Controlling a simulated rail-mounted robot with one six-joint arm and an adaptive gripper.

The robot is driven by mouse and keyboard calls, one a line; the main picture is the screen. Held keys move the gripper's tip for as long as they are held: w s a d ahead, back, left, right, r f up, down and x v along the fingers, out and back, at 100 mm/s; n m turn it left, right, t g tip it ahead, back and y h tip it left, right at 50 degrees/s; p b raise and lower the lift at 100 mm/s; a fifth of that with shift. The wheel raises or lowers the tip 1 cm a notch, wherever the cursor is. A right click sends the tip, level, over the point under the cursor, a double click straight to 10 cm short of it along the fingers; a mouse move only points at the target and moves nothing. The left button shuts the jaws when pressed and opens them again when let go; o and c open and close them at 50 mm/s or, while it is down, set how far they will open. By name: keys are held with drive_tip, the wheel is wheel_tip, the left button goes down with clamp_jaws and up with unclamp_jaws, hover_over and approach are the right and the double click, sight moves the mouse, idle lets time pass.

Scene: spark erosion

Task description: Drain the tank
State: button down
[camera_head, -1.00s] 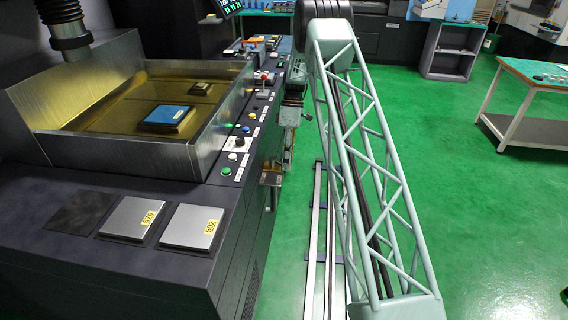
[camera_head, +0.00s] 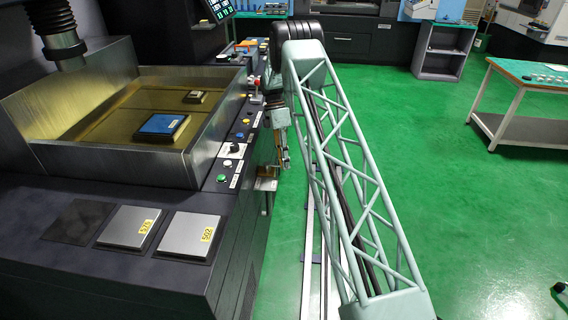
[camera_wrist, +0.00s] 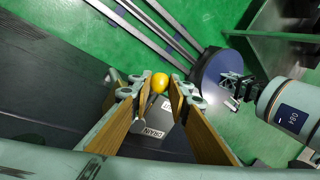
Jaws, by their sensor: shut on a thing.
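The tank (camera_head: 115,168) is an open metal box on the dark machine at left in the head view. Amber liquid (camera_head: 105,118) lies in it, over or around a blue-topped block (camera_head: 162,125) and a smaller block (camera_head: 195,97). In the wrist view, a yellow-orange ball knob (camera_wrist: 160,82) sits between the fingertips of my gripper (camera_wrist: 159,93), which is shut on it. A white label, apparently reading DRAIN (camera_wrist: 153,132), is on the dark machine side below the knob. In the head view my gripper is small beside the machine's side, partly behind my arm.
A control panel (camera_head: 236,150) with buttons runs along the tank's right side. Two plates marked 576 (camera_head: 128,226) and 502 (camera_head: 186,235) lie on the front ledge. Rails (camera_head: 310,245) run along the green floor. A table (camera_head: 525,130) stands at right, with clear floor between.

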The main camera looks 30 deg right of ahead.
drive_tip(key=c, duration=2.7)
unclamp_jaws()
drive_tip(key=shift+w+r, duration=0.1)
drive_tip(key=v, duration=1.1)
drive_tip(key=shift+w+r, duration=0.1)
drive_tip(key=shift+r, duration=0.3)
